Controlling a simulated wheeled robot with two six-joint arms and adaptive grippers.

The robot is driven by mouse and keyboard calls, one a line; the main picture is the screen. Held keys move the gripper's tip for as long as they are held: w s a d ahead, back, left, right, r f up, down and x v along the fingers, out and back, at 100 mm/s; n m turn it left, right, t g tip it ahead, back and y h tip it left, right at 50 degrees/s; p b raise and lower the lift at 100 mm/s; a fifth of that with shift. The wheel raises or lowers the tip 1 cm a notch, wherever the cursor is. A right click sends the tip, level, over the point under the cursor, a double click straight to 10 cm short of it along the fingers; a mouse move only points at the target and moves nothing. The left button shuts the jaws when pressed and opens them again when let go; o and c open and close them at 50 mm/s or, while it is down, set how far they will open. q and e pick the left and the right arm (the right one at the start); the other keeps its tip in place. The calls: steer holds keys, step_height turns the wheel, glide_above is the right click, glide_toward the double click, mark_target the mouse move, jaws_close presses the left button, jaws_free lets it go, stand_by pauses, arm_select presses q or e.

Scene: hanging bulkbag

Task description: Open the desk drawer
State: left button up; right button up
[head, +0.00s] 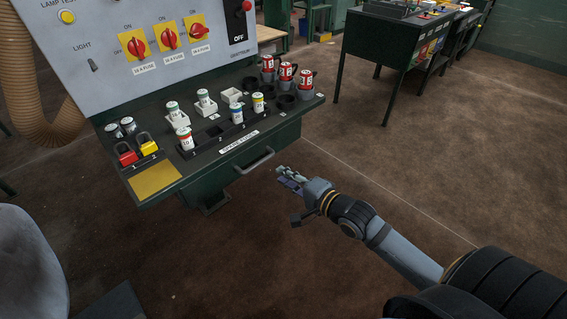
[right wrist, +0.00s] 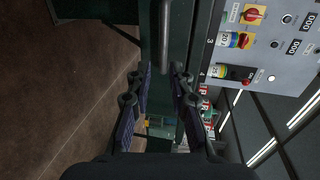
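The desk drawer (head: 285,140) is the dark green front under the desk top in the head view, and it looks shut. Its grey bar handle (head: 254,161) runs along the front. My right gripper (head: 282,176) is just in front of the drawer, to the right of the handle and apart from it. In the right wrist view the handle (right wrist: 165,38) stands as an upright bar ahead of the fingers, and my right gripper (right wrist: 160,78) is open and empty. My left gripper is not in view.
On the desk top stand several labelled bottles, red cans (head: 286,70) in holders, and red and yellow padlocks (head: 147,143). A switch panel (head: 150,40) rises behind. A grey chair (head: 30,265) is at lower left. The brown floor in front is clear.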

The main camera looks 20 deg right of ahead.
mark_target(259, 163)
steer(key=b+x, duration=0.1)
steer(key=x, duration=0.2)
steer(key=b+x, duration=0.2)
steer(key=x, duration=0.2)
steer(key=b+x, duration=0.2)
steer(key=x, duration=0.1)
steer(key=shift+w+a+r, duration=0.15)
steer(key=shift+w+a, duration=0.1)
steer(key=shift+a, duration=0.2)
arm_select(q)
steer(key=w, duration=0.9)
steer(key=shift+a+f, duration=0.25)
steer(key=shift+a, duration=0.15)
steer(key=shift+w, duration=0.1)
arm_select(e)
jaws_close()
